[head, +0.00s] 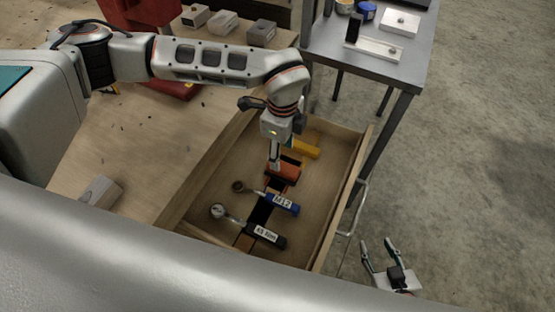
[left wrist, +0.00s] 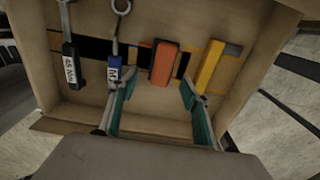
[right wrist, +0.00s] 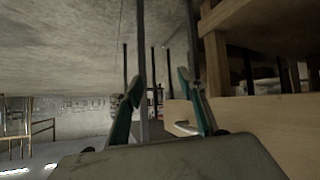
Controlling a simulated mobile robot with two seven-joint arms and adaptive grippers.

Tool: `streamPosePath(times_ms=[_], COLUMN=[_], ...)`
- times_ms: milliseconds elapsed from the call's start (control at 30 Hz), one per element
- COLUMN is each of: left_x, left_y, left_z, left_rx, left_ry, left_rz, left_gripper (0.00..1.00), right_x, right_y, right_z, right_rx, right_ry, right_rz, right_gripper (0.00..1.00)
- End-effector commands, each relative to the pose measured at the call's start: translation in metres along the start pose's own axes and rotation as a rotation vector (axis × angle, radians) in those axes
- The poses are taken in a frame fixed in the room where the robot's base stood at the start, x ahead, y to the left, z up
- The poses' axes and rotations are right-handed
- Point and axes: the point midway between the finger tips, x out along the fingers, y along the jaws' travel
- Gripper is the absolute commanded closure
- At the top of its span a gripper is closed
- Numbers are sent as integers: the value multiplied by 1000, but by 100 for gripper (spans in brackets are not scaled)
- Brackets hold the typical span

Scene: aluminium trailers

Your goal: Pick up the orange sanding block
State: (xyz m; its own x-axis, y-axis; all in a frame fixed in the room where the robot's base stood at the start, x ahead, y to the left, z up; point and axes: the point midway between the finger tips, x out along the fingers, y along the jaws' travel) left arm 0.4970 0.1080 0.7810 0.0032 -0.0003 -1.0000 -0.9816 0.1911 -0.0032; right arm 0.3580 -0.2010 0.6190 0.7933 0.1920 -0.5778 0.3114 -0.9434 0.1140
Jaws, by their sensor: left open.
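The orange sanding block (head: 284,174) lies in the open wooden drawer (head: 210,195), partly hidden by my left gripper in the head view. My left gripper (head: 275,163) points down into the drawer at the block. In the left wrist view the orange block (left wrist: 163,63) lies ahead, between the lines of the two open fingers (left wrist: 155,85). It is not visibly gripped. My right gripper (head: 381,250) is open and empty, outside the drawer to the right; its spread fingers show in the right wrist view (right wrist: 156,85).
A blue-handled tool (head: 282,202) and a black-handled tool (head: 265,235) lie nearer in the drawer; a yellow-handled tool (head: 303,148) lies beyond the block. The drawer's front wall (head: 342,200) and the grey metal table (head: 405,75) bound the space.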

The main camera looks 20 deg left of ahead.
Motion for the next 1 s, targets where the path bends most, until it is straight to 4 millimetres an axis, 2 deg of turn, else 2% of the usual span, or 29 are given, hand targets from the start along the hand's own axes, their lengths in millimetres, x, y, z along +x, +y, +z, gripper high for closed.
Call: streamPosePath(times_ms=[33,467,800,1000], left_x=[9,41,86,87], left_y=[1,-1,-4,-5], left_z=[-1,-2,-5,-5], left_rx=[1,0,1,1], left_ry=[2,2,2,2], left_rz=[7,6,8,5], left_gripper=[53,53,53,53], right_x=[2,2,5,6], right_y=[-3,0,2,5], right_z=[6,11,15,7], right_rx=[-1,-10,-16,-18], right_ry=[-3,-8,-8,3], right_rz=[-5,-2,3,7], right_gripper=[60,60,60,60])
